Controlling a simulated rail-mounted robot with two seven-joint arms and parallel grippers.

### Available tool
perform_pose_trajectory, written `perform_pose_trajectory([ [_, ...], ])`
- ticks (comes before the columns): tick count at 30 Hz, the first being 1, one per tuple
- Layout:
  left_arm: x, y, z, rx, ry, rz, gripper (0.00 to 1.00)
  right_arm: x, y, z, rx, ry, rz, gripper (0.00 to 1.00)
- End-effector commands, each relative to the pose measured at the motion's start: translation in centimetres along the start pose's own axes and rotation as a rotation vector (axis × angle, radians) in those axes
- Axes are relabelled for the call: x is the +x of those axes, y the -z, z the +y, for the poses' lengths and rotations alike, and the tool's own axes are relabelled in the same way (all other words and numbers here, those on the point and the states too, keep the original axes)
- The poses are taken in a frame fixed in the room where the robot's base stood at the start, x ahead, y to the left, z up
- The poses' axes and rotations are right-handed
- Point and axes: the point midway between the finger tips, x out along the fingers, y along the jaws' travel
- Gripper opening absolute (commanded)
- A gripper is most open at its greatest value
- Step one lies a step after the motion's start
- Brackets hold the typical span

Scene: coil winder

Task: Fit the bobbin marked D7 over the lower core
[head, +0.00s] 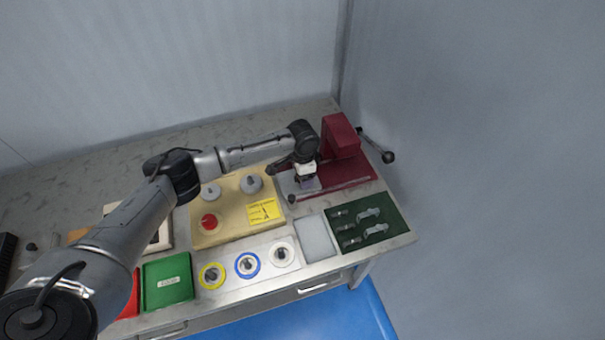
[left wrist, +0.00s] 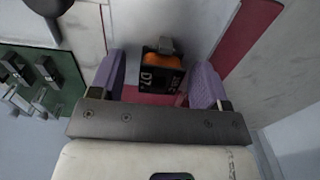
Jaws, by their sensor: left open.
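The black bobbin marked D7 (left wrist: 160,72), with an orange winding, shows in the left wrist view between the purple fingers of my left gripper (left wrist: 160,88). The fingers are open, with a gap visible on each side of it. A grey block (left wrist: 166,45) shows at the bobbin's far end; I cannot tell whether it is the lower core passing through it. In the head view my left gripper (head: 307,184) points down over the dark red fixture (head: 345,172), and the bobbin cannot be made out there. My right gripper is not in view.
The dark red upright (head: 340,137) with a black-knobbed lever (head: 388,157) stands close behind the gripper. A green tray (head: 395,229) with several metal parts lies in front. A yellow panel (head: 232,230) with a red button, several ringed spools and a green bin (head: 167,284) are to the left.

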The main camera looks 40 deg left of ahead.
Motion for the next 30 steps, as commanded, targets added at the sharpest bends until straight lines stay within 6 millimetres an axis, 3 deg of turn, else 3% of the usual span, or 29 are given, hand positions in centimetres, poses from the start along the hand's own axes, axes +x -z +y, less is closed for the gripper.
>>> perform_pose_trajectory([
  [18,-10.9,0.0,0.0,0.001,0.001,0.003,0.7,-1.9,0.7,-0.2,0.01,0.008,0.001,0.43],
  [24,-12.8,0.0,0.0,0.0,0.0,0.001,0.7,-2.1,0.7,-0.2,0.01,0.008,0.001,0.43],
  [30,-13.4,0.0,0.0,0.0,0.0,0.001,0.7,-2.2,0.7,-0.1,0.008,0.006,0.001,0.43],
])
